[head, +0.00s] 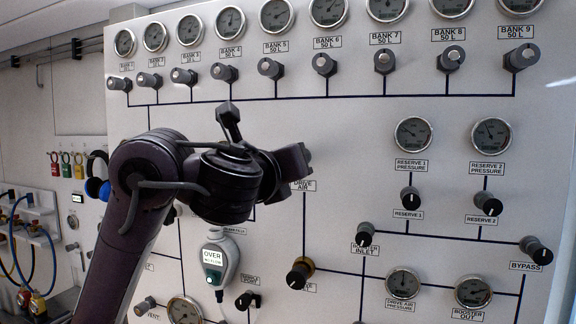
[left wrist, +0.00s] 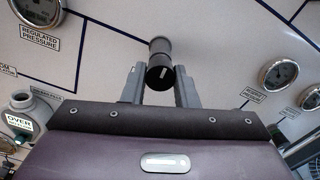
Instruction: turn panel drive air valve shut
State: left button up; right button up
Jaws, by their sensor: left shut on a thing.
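The drive air valve is a black knob (left wrist: 160,72) on a dark stem, seen in the left wrist view with a short white mark on its face. My left gripper (left wrist: 159,84) has one finger on each side of this knob and is shut on it. In the head view my left gripper (head: 303,160) is against the panel (head: 350,100), just above the DRIVE AIR label (head: 304,185). There the knob is hidden behind the gripper and wrist. My right gripper is in neither view.
A row of bank valves (head: 325,64) and gauges runs above my arm. A grey handheld meter (head: 216,264) hangs below my wrist. A brass-collared knob (head: 299,273) and the booster inlet valve (head: 365,234) are below right. The panel between the gripper and the reserve gauges is clear.

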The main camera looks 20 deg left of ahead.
pick_arm(q)
jog(key=shift+f+m, duration=0.15)
jog(key=shift+m, duration=0.25)
jog(key=o, duration=1)
jog(key=shift+r, duration=0.2)
jog(key=s, duration=0.7)
jog(key=shift+s+a+f, duration=0.1)
jog(key=shift+s+a, duration=0.05)
jog(key=shift+s, duration=0.25)
jog(key=shift+f, duration=0.1)
